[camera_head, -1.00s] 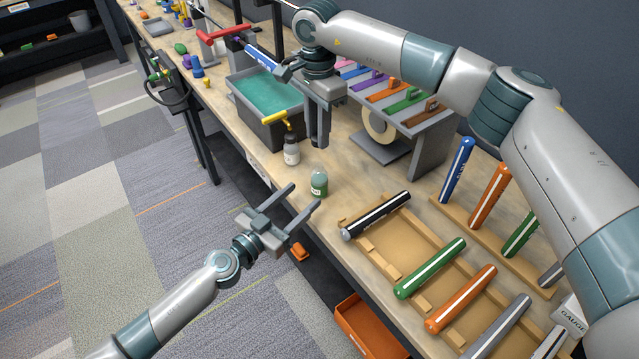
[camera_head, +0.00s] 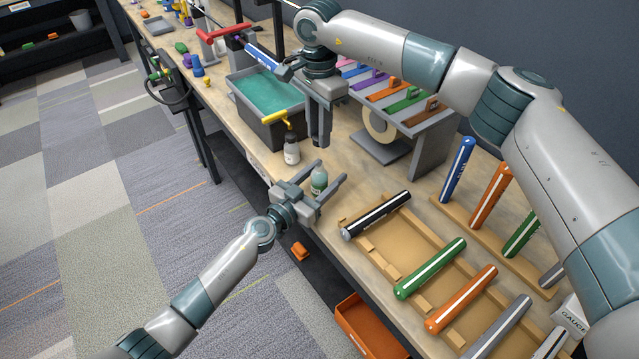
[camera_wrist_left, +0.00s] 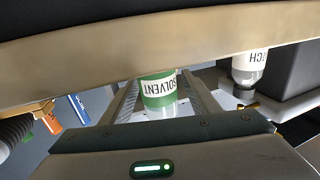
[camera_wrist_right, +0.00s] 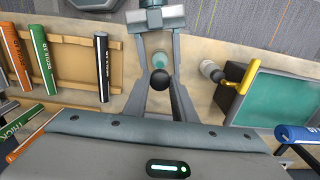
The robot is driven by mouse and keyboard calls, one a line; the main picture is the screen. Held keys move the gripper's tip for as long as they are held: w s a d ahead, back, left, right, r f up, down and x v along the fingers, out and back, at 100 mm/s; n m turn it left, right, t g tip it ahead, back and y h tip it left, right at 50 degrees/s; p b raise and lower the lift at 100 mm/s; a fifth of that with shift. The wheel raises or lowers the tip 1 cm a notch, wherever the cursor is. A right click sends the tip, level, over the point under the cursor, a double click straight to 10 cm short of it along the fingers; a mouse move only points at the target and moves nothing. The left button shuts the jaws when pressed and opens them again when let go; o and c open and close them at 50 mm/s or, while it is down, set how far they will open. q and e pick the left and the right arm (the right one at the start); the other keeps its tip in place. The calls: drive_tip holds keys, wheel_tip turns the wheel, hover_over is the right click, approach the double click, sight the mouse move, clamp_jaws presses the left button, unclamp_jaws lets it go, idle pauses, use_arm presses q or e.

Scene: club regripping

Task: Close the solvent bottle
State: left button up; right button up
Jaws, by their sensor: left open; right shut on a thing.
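The solvent bottle (camera_head: 318,181) is a small green, clear-topped bottle standing on the bench near its front edge. In the left wrist view the bottle (camera_wrist_left: 158,92) shows its SOLVENT label between my left fingers. My left gripper (camera_head: 332,172) is open, with one finger on each side of the bottle; I cannot tell whether either touches it. My right gripper (camera_head: 318,146) points down above and behind the bottle. In the right wrist view a round black cap (camera_wrist_right: 160,80) is held between its fingertips, near the bottle. The cap is hidden in the head view.
A wooden rack (camera_head: 405,245) with several grips lies to the right. An orange bin (camera_head: 365,330) is below.

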use_arm(q)
drive_tip(key=shift+w+d, duration=0.45)
drive_tip(key=shift+w, duration=0.1)
drive_tip(key=shift+c, duration=0.2)
clamp_jaws()
use_arm(e)
hover_over(319, 165)
drive_tip(key=shift+w+f, duration=0.15)
drive_tip(key=shift+f, duration=2.3)
drive_tip(key=shift+f, duration=0.1)
drive_tip(key=shift+f, duration=0.8)
drive_tip(key=shift+f, duration=0.6)
